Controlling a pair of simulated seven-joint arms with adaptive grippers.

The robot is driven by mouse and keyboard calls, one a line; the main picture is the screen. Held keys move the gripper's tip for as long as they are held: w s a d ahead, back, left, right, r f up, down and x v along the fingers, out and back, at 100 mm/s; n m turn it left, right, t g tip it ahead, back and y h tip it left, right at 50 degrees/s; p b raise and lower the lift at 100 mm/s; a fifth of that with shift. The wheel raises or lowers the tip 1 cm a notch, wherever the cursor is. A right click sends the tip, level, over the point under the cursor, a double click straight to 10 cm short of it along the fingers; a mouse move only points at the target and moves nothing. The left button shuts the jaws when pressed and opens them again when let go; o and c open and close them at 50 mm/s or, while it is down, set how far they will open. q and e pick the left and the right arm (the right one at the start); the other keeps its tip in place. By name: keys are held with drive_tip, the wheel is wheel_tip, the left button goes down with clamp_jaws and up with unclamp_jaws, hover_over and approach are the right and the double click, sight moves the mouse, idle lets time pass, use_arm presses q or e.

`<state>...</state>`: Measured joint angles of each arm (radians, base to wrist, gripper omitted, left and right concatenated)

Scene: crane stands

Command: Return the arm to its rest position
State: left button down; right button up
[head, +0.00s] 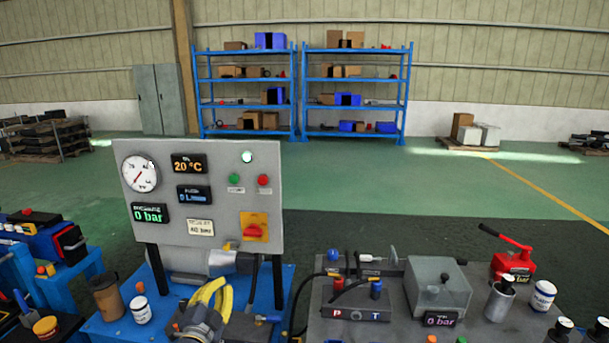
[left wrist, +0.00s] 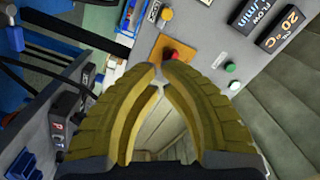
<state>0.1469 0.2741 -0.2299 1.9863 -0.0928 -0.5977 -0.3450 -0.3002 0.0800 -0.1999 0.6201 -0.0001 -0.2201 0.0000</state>
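My left gripper (head: 224,283) is low in the head view, in front of the lower part of the grey gauge panel (head: 205,190). Its yellow curved fingers point toward the panel. In the left wrist view the fingertips (left wrist: 160,68) come close together, with only a thin gap, and nothing shows held between them. The red knob (left wrist: 173,55) on its orange plate shows just beyond the tips; the gripper looks apart from it. My right gripper is not in view.
A brown cup (head: 107,298) and a white can (head: 141,310) stand left of my gripper. The right bench carries a grey block (head: 437,285), a red hand pump (head: 513,262) and small containers. Blue shelves (head: 298,90) stand far back. Open floor lies between.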

use_arm(q)
drive_tip(key=s+a+f+n+g+y, duration=0.3)
drive_tip(key=s+f+g, duration=0.2)
drive_tip(key=s+f, duration=0.95)
drive_tip(key=s+a+f+n+g+y, duration=0.1)
drive_tip(key=s+a+f+g+y, duration=0.15)
drive_tip(key=s, duration=0.95)
drive_tip(key=s+a+f+n+g+y, duration=0.1)
drive_tip(key=s+a+f+g, duration=0.25)
drive_tip(key=s, duration=0.75)
drive_tip(key=s+d+f+g+h, duration=0.1)
drive_tip(key=d+f, duration=0.1)
drive_tip(key=f, duration=0.9)
drive_tip(key=s+d+f+g+h, duration=0.1)
drive_tip(key=s+d+f, duration=0.1)
drive_tip(key=f, duration=0.9)
drive_tip(key=s+d+f+g+h, duration=0.1)
drive_tip(key=d+f+h, duration=0.15)
drive_tip(key=f, duration=0.75)
drive_tip(key=s+f+n+g, duration=0.3)
drive_tip(key=s+f, duration=1.6)
drive_tip(key=s, duration=0.2)
drive_tip(key=shift+n, duration=0.3)
drive_tip(key=shift+w, duration=0.1)
